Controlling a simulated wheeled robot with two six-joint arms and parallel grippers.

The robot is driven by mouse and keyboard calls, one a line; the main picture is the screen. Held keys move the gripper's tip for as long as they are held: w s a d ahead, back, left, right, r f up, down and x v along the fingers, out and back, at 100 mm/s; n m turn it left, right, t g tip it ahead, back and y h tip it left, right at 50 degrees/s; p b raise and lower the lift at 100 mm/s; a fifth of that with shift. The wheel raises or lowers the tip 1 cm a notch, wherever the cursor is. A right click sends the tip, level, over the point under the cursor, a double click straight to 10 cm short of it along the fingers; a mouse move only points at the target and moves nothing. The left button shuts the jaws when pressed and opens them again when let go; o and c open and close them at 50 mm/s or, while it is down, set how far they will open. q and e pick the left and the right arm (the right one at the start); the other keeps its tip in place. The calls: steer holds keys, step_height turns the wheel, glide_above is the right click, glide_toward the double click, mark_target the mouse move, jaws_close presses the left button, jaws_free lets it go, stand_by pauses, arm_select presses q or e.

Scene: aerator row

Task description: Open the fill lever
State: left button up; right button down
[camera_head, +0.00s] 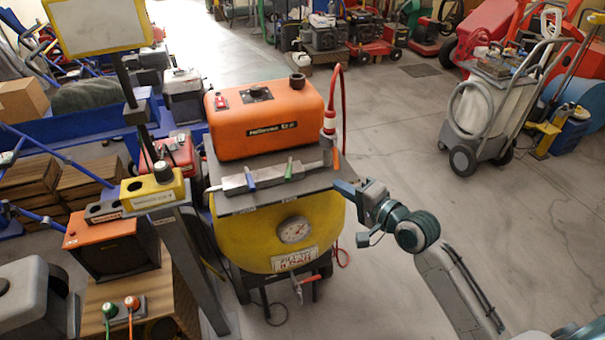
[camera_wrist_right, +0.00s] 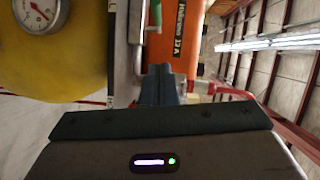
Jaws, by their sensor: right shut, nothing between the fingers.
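An orange tank (camera_head: 265,120) lies on a grey plate (camera_head: 245,203) above a yellow tank (camera_head: 262,228) with a round gauge (camera_head: 294,230). A grey metal manifold (camera_head: 270,177) along the plate carries a blue lever (camera_head: 250,178), a green lever (camera_head: 289,168) and an orange-red lever (camera_head: 336,158) at its right end. I cannot read which is the fill lever. My right gripper (camera_head: 341,187) is shut and empty, near the plate's right edge, just below the orange-red lever. In the right wrist view its fingers (camera_wrist_right: 160,84) point toward the manifold and orange tank. My left gripper is not in view.
A red hose (camera_head: 341,90) rises from a red-and-white fitting (camera_head: 329,122) at the manifold's right end. A grey post with a yellow box (camera_head: 154,193) stands to the left. A red-handled valve (camera_head: 300,288) hangs below the yellow tank.

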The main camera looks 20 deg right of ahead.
steer(key=p, duration=0.1)
glide_toward(289, 169)
steer(key=w+d, duration=0.2)
steer(key=w, duration=0.2)
steer(key=a, duration=0.1)
steer(key=w+a+f, duration=0.1)
steer(key=a+p, duration=0.1)
steer(key=shift+w+a+f, duration=0.25)
steer(key=shift+a, duration=0.05)
